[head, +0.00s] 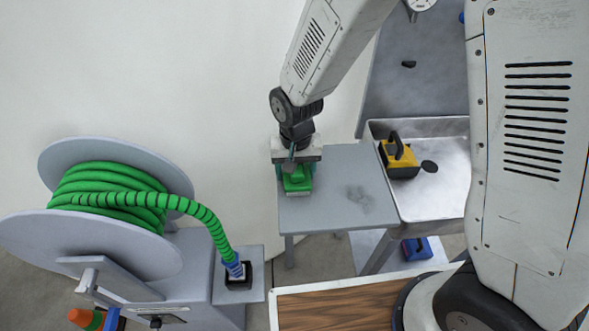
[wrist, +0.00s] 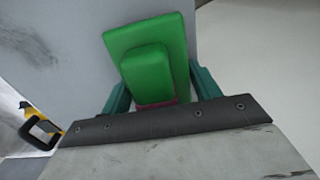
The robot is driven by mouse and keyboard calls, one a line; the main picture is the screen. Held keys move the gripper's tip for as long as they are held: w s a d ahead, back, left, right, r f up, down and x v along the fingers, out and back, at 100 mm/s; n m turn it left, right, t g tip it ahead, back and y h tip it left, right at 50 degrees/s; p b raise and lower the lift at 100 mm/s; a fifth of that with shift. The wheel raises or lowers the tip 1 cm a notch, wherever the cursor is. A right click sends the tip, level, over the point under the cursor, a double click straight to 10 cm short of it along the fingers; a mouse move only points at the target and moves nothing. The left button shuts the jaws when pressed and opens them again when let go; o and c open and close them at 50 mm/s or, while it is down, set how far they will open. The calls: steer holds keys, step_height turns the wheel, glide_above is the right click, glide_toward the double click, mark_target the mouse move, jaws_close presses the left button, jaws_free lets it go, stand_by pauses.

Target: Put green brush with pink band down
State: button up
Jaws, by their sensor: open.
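The green brush (head: 298,181) is at the left part of the grey table, under my gripper (head: 297,168). In the wrist view the green brush (wrist: 152,58) shows a wide green block with a raised green grip, and a strip of the pink band at its lower end. The fingers of my gripper (wrist: 155,95) are teal and stand on either side of the brush's near end, with the jaws open. The brush appears to rest on the grey table (head: 330,215); the exact contact underneath is hidden.
A blue object (head: 416,249) lies on the lower shelf. A reel with green hose (head: 110,195) stands at left. The table's right part is free, with a dark smudge.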

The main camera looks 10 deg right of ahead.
steer(key=shift+s+d+f, duration=0.2)
steer(key=shift+d, duration=0.05)
steer(key=r, duration=1.1)
steer(key=shift+w+a+r, duration=0.2)
steer(key=shift+r, duration=0.65)
steer(key=shift+d+r, duration=0.25)
steer(key=shift+r, duration=0.05)
steer(key=s+d+r, duration=0.8)
steer(key=d+r, duration=0.3)
steer(key=d, duration=0.2)
steer(key=s+d+r+t, duration=0.1)
steer(key=s+d+r, duration=0.2)
steer(key=s+d, duration=0.4)
steer(key=s, duration=0.4)
steer(key=shift+s+d, duration=0.15)
steer(key=shift+s, duration=0.1)
steer(key=shift+o, duration=0.6)
